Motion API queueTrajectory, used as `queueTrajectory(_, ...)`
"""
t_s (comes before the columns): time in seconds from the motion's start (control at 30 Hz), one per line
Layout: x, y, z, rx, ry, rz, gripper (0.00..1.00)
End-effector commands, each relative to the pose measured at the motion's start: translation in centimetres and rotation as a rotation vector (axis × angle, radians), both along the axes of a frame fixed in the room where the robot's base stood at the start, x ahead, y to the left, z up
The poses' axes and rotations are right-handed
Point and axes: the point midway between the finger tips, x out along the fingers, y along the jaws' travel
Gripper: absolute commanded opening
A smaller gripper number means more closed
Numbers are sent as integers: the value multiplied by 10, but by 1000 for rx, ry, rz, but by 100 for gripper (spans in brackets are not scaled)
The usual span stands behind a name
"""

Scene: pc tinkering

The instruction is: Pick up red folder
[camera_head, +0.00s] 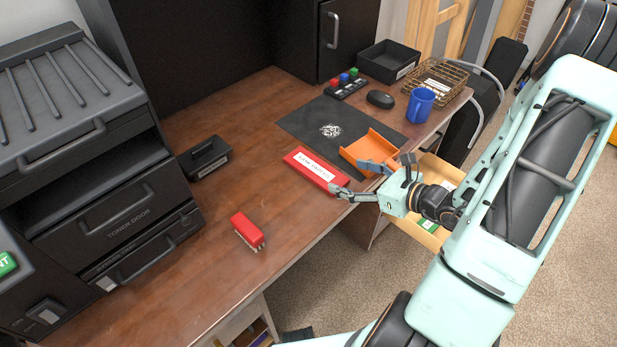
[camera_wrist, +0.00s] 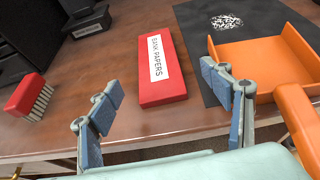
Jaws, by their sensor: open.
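The red folder (camera_head: 316,171) lies flat on the wooden desk near its front edge, with a white label on top. In the wrist view the red folder (camera_wrist: 161,67) shows whole, its label reading "BANK PAPERS". My gripper (camera_head: 362,180) is open and empty at the desk's front edge, close to the folder's near right end. In the wrist view my gripper's two blue-padded fingers (camera_wrist: 165,105) stand wide apart, with the folder beyond and between them. I see no contact with the folder.
An orange tray (camera_head: 375,149) stands right beside the folder on a black mat (camera_head: 305,122). A red brush-like block (camera_head: 247,230) and a black box (camera_head: 204,157) lie to the left. A blue mug (camera_head: 420,105) is at the right. An open drawer (camera_head: 418,228) juts out below.

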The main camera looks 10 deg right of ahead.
Motion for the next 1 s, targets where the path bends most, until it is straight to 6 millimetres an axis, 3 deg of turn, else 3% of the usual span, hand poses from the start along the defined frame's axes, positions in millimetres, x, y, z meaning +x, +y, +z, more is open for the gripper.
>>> queueTrajectory(0.2,25,21,-14,2,0,4,72)
queueTrajectory(0.47,40,34,-22,2,1,2,72)
queueTrajectory(0.7,62,58,-37,0,0,4,72)
queueTrajectory(1.0,71,64,-41,0,1,2,72)
